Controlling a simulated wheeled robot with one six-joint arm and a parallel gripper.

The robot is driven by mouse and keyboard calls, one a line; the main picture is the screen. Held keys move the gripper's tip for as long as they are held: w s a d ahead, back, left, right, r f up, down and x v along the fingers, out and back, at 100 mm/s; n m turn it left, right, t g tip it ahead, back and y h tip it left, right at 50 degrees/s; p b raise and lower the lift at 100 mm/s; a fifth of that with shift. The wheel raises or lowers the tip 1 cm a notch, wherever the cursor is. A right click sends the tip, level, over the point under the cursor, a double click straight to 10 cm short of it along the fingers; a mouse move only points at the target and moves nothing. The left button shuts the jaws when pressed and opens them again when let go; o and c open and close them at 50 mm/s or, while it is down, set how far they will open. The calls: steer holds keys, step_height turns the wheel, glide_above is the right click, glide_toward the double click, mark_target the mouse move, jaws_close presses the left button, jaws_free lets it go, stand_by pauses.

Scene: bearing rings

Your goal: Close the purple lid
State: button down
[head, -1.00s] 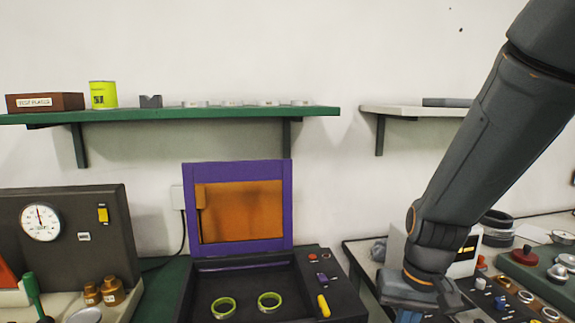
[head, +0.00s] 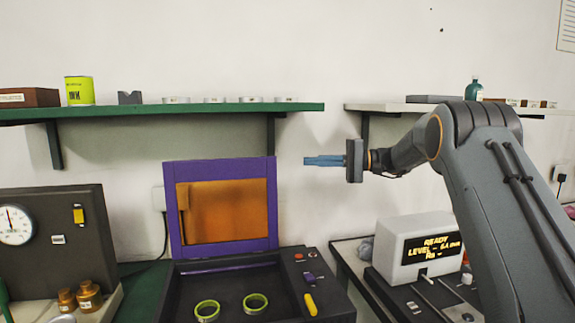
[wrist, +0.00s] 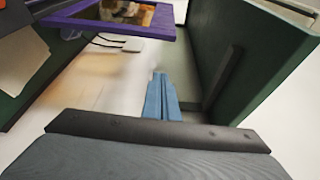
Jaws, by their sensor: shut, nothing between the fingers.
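The purple lid (head: 222,247) stands upright and open at the back of a black box (head: 335,300), with an orange panel in its frame. In the wrist view the purple lid's edge (wrist: 112,29) shows at the upper left. My gripper (head: 306,160) is shut and empty. The blue fingers (wrist: 160,78) are together in the wrist view. Two green-edged rings (head: 207,310) (head: 255,303) lie inside the box.
A green shelf (head: 200,111) runs above the lid, with tins and small parts on it. A pale shelf (head: 385,107) is at the right. A white display unit (head: 395,265) stands right of the box. A dial gauge panel (head: 55,200) is at the left.

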steer(key=s+a+p, duration=0.3)
steer(key=a+p, duration=0.2)
steer(key=a, duration=0.3)
steer(key=shift+a+r, duration=0.25)
steer(key=shift+a, duration=0.15)
stand_by(0.4)
